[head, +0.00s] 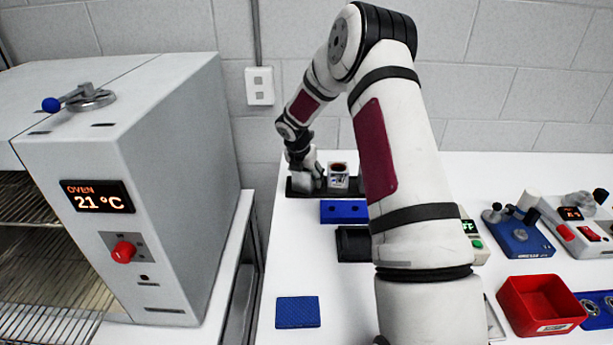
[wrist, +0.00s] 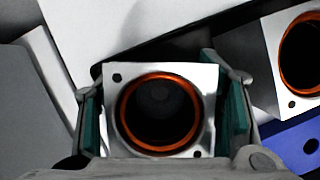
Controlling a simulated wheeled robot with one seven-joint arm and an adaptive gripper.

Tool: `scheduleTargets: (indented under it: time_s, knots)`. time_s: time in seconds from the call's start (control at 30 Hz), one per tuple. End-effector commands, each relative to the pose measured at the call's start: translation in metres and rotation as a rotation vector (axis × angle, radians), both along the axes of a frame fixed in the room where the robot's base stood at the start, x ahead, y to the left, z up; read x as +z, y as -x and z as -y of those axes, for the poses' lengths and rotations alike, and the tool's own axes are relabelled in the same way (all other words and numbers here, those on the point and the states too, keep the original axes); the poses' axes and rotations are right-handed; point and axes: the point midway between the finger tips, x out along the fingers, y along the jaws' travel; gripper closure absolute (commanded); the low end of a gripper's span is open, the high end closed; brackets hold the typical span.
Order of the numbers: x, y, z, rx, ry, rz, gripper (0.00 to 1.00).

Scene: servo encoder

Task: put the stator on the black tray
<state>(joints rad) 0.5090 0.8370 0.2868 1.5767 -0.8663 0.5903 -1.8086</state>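A stator (wrist: 113,133), a square silver piece with an orange ring around a dark bore, sits upright between the teal pads of my gripper (wrist: 163,112) in the wrist view. The pads lie close along both sides; I cannot tell whether they press on it. In the head view my gripper (head: 305,178) is low over the left part of the black tray (head: 300,193), and the stator in it is mostly hidden. A second stator (head: 338,180) stands on the tray just right of my gripper. It also shows in the wrist view (wrist: 270,72).
A blue holder (head: 343,212) lies just in front of the tray, with a dark block (head: 352,244) nearer. A blue mat (head: 298,312) lies at the table's front left. The oven (head: 190,200) stands left. A red bin (head: 540,304) and devices are right.

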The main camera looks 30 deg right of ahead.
Motion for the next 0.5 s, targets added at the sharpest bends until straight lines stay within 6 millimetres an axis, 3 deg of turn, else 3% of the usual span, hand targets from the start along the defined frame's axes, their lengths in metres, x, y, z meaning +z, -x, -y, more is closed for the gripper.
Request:
scheduleTargets:
  time_s: [0.33,0.5]
  knots:
    - [0.001,0.000,0.000,0.000,0.000,0.000,0.29]
    - [0.015,0.002,-0.004,0.000,0.002,0.001,0.29]
